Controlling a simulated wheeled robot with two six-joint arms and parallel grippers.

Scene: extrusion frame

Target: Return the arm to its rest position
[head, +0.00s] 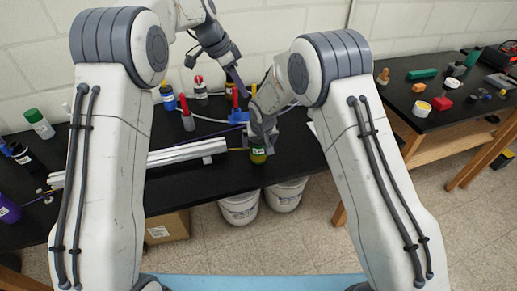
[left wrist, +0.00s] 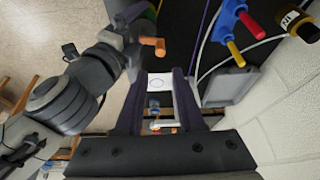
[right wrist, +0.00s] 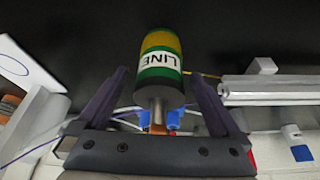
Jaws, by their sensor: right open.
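My right gripper (head: 262,132) is low over the front edge of the black bench, at a green and yellow bottle (head: 258,155). In the right wrist view the bottle (right wrist: 160,62), labelled LINE, stands between the two spread fingers, with a gap on each side. My right gripper (right wrist: 158,88) is open there. My left gripper (head: 238,82) is higher, above the back of the bench, pointing down and right. My right arm shows at the left of that view.
Silver extrusion bars (head: 190,152) lie left of the bottle. Coloured bottles and a blue stand (head: 238,117) are behind. White buckets (head: 240,208) and a cardboard box (head: 166,228) are below the bench. A second table (head: 440,125) with small objects is at right. A block wall is behind.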

